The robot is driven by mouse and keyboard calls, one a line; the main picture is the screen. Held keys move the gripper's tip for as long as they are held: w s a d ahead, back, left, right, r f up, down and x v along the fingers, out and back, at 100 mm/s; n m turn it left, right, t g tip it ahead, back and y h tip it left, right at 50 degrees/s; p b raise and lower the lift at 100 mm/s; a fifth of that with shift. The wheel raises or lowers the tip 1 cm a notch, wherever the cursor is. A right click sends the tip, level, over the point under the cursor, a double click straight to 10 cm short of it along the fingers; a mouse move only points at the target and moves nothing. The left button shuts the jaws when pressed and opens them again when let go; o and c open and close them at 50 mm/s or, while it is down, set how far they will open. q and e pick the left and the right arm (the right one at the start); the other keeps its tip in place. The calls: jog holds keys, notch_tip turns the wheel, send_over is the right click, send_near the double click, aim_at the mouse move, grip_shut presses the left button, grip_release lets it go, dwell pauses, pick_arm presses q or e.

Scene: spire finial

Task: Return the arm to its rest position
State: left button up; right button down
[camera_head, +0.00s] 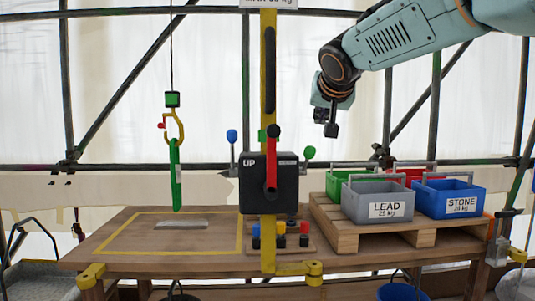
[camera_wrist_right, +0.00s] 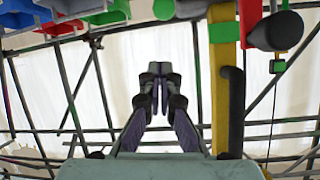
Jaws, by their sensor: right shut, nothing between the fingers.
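My right arm (camera_head: 400,40) comes in from the upper right in the head view, light teal with dark joints. My right gripper (camera_head: 331,118) hangs in the air above and to the left of the crates, clear of everything. In the right wrist view the right gripper's fingers (camera_wrist_right: 156,88) are together with nothing between them. My left gripper does not show in either view.
A wooden bench (camera_head: 140,232) carries a black box marked UP (camera_head: 255,183) on a yellow post (camera_head: 268,75). A pallet (camera_head: 345,236) holds several crates, including LEAD (camera_head: 365,205) and STONE (camera_head: 440,198). A green sling (camera_head: 176,175) hangs from a hook (camera_head: 180,127) at left. Scaffold poles stand behind.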

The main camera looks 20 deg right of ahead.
jog(key=w+a+f+n+y, duration=0.1)
jog(key=a+f+n+y, duration=0.55)
jog(key=f, duration=0.85)
jog(key=s+a+f+g+h, duration=0.15)
jog(key=s+f, duration=0.25)
jog(key=f, duration=0.8)
jog(key=s+a+f+g, duration=0.1)
jog(key=s+a+f, duration=0.3)
jog(key=f, duration=0.8)
jog(key=s+d+f+m+g, duration=0.15)
jog(key=s+f+g, duration=0.25)
jog(key=s+f, duration=1.15)
jog(key=s+f+g, duration=0.3)
jog(key=s+f, duration=0.2)
jog(key=s, duration=0.7)
jog(key=s+f+g+h, duration=0.1)
jog(key=s+f+g, duration=0.2)
jog(key=s, duration=1)
notch_tip(320, 180, down, 4)
jog(key=shift+s+d+r, duration=0.2)
jog(key=shift+d, duration=0.15)
